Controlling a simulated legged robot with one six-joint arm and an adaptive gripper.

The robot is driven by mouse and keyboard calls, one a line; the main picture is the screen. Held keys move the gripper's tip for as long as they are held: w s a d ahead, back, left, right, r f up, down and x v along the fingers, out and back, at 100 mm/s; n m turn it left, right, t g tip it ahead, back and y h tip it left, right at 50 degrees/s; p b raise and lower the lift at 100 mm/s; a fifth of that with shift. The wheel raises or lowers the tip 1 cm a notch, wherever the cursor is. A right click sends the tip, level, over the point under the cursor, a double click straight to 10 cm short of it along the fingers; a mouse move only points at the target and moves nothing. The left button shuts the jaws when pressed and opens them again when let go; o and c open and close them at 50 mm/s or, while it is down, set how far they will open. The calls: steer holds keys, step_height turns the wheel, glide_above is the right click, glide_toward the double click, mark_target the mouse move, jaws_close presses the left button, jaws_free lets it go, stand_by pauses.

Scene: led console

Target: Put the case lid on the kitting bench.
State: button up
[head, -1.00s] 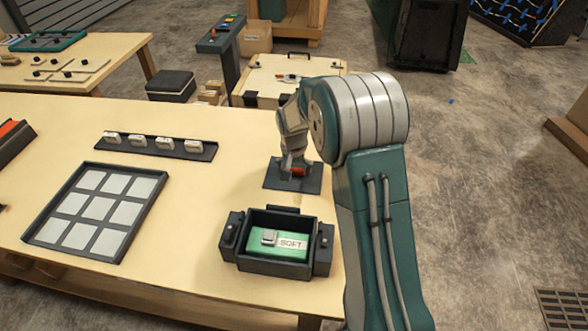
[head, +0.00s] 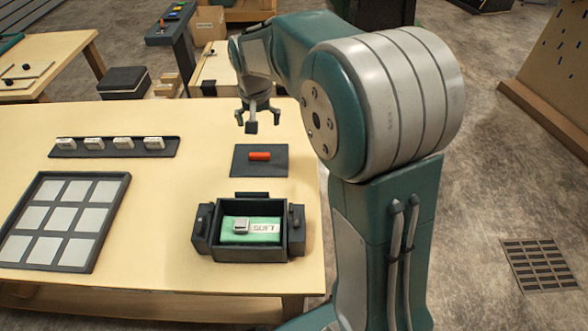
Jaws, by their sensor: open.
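The case lid (head: 248,172), a dark flat square plate with a red handle (head: 260,156), lies on the light wooden bench (head: 190,115), behind the open case. The open dark case (head: 244,257) stands at the bench's front right, with a green block marked "SOFT" and a small grey piece inside. I take this bench to be the kitting bench. My gripper (head: 258,122) is open and empty, fingers down, above and behind the lid, apart from its handle.
A dark rack (head: 70,155) with several white pieces and a framed tray (head: 112,222) of grey squares lie to the left. Behind the bench are a dark bin (head: 122,82) and a console on a post (head: 185,62). Bare bench lies between rack and lid.

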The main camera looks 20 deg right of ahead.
steer(key=s+r+n+t, duration=0.1)
steer(key=s+r, duration=0.3)
steer(key=s, duration=0.3)
steer(key=s+r+n+t, duration=0.1)
steer(key=s+r, duration=0.3)
steer(key=s, duration=0.3)
steer(key=s+f+n+t, duration=0.1)
steer(key=s, duration=1.2)
steer(key=shift+d+f+n+t, duration=0.2)
steer(key=shift+n+t, duration=0.1)
steer(key=shift+n, duration=0.1)
